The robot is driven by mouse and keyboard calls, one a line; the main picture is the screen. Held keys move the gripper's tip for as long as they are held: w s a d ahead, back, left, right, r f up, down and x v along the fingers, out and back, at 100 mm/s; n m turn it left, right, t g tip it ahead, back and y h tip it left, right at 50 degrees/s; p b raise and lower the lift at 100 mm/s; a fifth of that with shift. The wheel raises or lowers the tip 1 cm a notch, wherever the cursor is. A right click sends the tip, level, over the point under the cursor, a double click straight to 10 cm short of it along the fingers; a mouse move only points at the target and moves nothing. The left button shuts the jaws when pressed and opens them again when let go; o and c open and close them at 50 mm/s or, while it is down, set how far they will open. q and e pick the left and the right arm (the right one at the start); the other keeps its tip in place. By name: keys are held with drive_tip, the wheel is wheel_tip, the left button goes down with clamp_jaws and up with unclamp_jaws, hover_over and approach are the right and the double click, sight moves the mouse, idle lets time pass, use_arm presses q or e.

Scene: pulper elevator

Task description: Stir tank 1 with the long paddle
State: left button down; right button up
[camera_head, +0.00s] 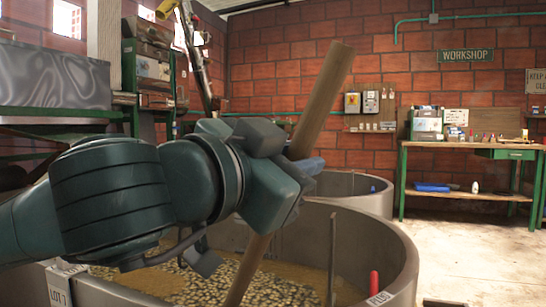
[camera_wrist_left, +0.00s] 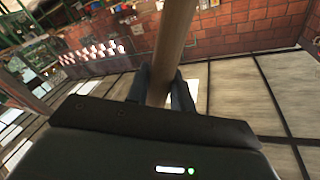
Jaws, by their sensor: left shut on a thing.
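My left gripper (camera_head: 298,170) is shut on the long wooden paddle (camera_head: 326,95); its two fingers (camera_wrist_left: 164,92) are on either side of the shaft in the left wrist view. The paddle is tilted, its top leaning right. The shaft (camera_wrist_left: 176,35) also shows there. Its lower part (camera_head: 246,272) reaches down into the near round grey tank (camera_head: 397,258), and its low end is out of view. The tank holds many pale beans in yellowish-brown liquid (camera_head: 200,280). A tag on its rim reads "LOT" and an unclear digit. My right gripper is not in view.
A second round tank (camera_head: 372,195) stands just behind. A red plug handle (camera_head: 374,283) and a thin upright rod (camera_head: 333,255) are inside the near tank's right side. A green workbench (camera_head: 455,148) stands at the back right. Clear floor (camera_head: 460,240) lies at right.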

use_arm(q)
drive_tip(key=s+d, duration=0.3)
drive_tip(key=d, duration=0.4)
drive_tip(key=w+a, duration=0.4)
drive_tip(key=a, duration=0.6)
drive_tip(key=w+a+p, duration=0.1)
drive_tip(key=w+a, duration=0.2)
drive_tip(key=a, duration=0.7)
drive_tip(key=shift+w+a+p, duration=0.15)
drive_tip(key=shift+w+p, duration=0.15)
drive_tip(key=shift+w, duration=0.1)
drive_tip(key=s+d, duration=0.3)
drive_tip(key=d, duration=0.7)
drive_tip(key=s+d+b, duration=0.1)
drive_tip(key=s+d, duration=0.3)
drive_tip(key=d, duration=0.6)
drive_tip(key=shift+s+d+b, duration=0.2)
drive_tip(key=shift+d+b, duration=0.1)
drive_tip(key=shift+d, duration=0.05)
